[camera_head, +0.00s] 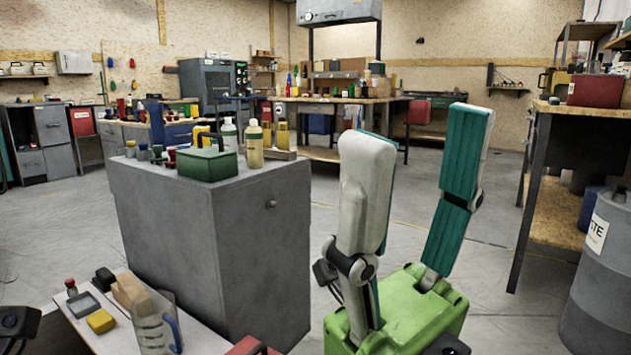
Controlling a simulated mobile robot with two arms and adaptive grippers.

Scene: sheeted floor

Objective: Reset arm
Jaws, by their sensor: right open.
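My right gripper (420,128) stands upright at the right of centre in the head view. It has a green body and two fingers with white and teal faces. The fingers are spread apart, and nothing shows between them. They point up, in front of the open floor and to the right of the grey cabinet. My left gripper is not in view.
A grey cabinet (255,255) holds a green toolbox (207,163) and bottles (254,145). At lower left, a low surface holds a clear jug (155,328), a yellow block (100,321) and small items. A grey drum (600,280) and wooden shelving (555,215) stand at right.

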